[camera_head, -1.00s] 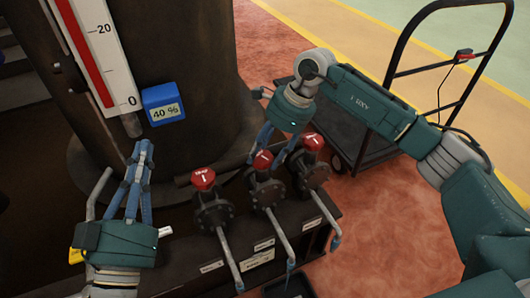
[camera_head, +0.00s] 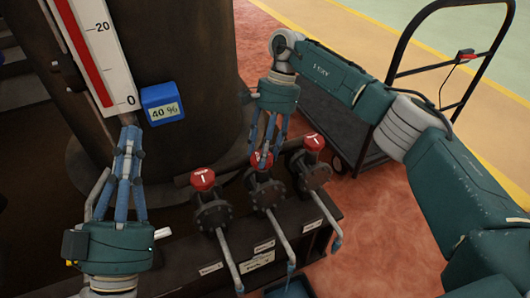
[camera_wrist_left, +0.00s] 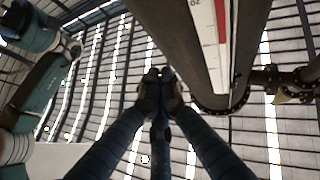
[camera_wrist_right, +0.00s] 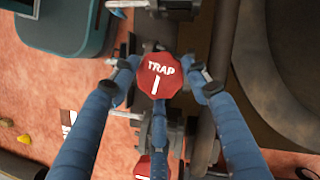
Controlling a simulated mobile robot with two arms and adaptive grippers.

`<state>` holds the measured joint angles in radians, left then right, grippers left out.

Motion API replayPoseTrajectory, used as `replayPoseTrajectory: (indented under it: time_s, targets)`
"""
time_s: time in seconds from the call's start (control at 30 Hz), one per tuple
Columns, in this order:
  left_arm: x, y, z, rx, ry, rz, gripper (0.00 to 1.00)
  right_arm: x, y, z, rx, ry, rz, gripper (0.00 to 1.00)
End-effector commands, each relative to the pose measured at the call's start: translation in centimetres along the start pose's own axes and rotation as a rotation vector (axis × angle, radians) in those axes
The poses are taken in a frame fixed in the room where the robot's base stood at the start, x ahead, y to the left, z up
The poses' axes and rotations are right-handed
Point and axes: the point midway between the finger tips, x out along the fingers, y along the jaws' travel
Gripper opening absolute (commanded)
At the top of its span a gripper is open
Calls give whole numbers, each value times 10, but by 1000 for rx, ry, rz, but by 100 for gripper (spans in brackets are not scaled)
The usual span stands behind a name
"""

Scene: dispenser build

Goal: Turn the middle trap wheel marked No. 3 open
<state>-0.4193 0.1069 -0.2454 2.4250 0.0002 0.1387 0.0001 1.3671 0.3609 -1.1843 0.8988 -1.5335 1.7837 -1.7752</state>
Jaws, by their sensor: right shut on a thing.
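The middle trap wheel (camera_head: 262,163) is a red knob between two similar red wheels on a row of valves. In the right wrist view the gripped red wheel (camera_wrist_right: 158,76) reads "TRAP" with a white bar. My right gripper (camera_head: 264,155) comes down from above with its fingers around this wheel, shut on it. The fingers partly cover it in the head view. My left gripper (camera_head: 129,135) is empty, its fingertips drawn together, pointing up before the column at the left. The fingertips also meet in the left wrist view (camera_wrist_left: 161,78). The plate numbers are too small to read.
The left red wheel (camera_head: 202,180) and right red wheel (camera_head: 314,143) flank it closely. Bent outlet pipes hang in front over a dark bin (camera_head: 290,288). A gauge (camera_head: 100,50) and a blue 40 % box (camera_head: 163,104) are on the column. A cart (camera_head: 345,125) stands behind right.

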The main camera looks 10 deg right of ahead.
Motion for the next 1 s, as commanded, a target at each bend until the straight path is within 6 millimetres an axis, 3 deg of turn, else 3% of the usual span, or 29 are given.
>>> replayPoseTrajectory:
  time_s: [0.03,0.5,1.0]
  targets:
    - [0,1,-4,-1,23,1,0,-2,-7,6,-53,-6,5,20]
    - [-4,3,-37,-7,166,6,0,-1,-7,7,-394,-5,150,20]
    - [-6,4,-45,-8,201,7,0,1,-6,8,-515,-10,205,20]
